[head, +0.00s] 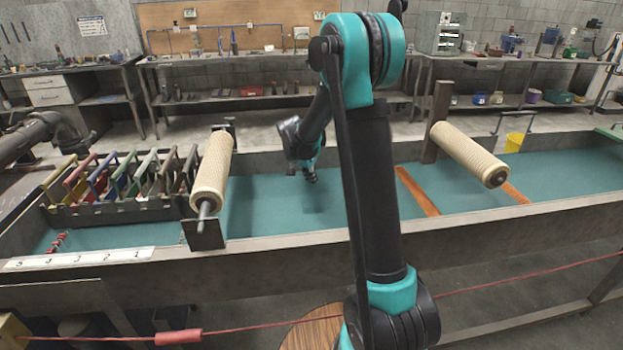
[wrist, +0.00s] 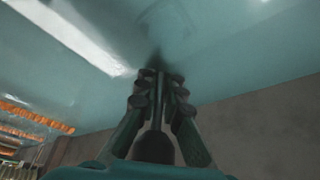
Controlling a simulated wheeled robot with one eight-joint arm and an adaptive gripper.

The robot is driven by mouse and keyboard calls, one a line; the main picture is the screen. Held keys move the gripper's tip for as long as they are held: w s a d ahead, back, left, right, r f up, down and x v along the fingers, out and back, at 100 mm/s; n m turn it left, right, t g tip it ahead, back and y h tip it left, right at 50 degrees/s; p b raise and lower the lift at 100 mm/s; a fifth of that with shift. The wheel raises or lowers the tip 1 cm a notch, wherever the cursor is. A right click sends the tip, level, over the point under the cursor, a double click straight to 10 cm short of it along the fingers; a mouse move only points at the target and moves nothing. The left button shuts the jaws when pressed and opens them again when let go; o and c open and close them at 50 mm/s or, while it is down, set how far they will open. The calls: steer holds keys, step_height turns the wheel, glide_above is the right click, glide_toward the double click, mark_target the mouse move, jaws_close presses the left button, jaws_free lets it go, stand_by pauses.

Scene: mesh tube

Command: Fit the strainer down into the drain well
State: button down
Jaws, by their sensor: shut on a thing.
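My gripper (head: 311,178) hangs above the teal floor of the long trough (head: 270,200), left of the middle in the head view. In the wrist view my gripper (wrist: 158,84) has its fingers closed around a slim dark stem (wrist: 156,142) with a rounded, wider part near the palm. I cannot tell whether this is the strainer; no mesh shows on it. A dim dark patch (wrist: 156,58) lies beyond the fingertips; I cannot tell if it is shadow or an opening. No drain well can be made out in either view.
A cream textured roller (head: 212,172) stands left of my gripper and another roller (head: 468,155) right. A rack of coloured frames (head: 120,185) sits at the trough's left end. Orange bars (head: 417,191) cross the trough floor. The floor between is clear.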

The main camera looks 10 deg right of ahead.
steer(key=c, duration=1.6)
jaws_free()
